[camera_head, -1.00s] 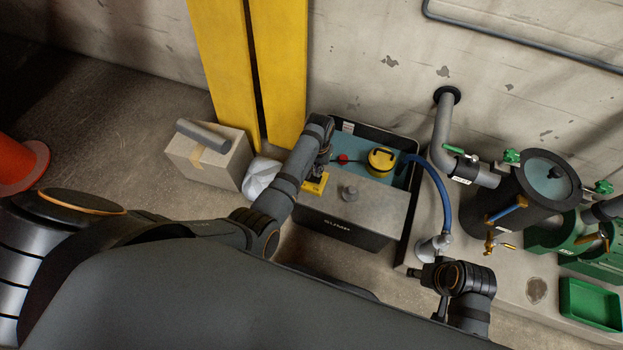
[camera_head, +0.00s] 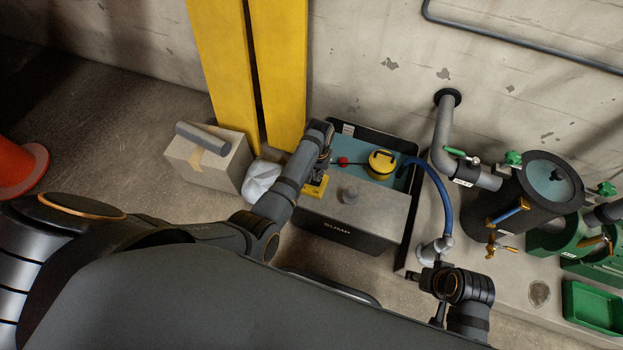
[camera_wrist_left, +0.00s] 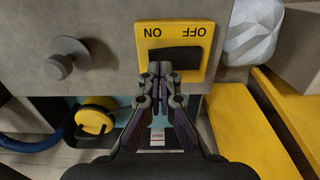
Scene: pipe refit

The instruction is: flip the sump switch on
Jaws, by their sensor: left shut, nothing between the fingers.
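The sump switch is a yellow plate (camera_wrist_left: 143,42) with a dark rocker (camera_wrist_left: 190,57), marked ON and OFF, on top of the grey sump box. In the wrist view the lettering is upside down, with ON at left and OFF at right. The plate also shows in the head view (camera_head: 313,190), partly behind my arm. My left gripper (camera_wrist_left: 160,68) is shut and empty, its tips at the rocker's ON side. The tips cover part of the rocker; I cannot tell contact or its tilt. My right gripper (camera_head: 422,281) is small and dark at lower right, its jaws unclear.
The sump box (camera_head: 370,208) has a grey knob (camera_head: 349,196) on its lid. A yellow pump (camera_head: 381,163) and red float (camera_head: 343,161) sit in its open part. A blue hose (camera_head: 440,195) runs right. Yellow posts (camera_head: 280,75), a white bag (camera_head: 261,179) and carton (camera_head: 210,163) stand left.

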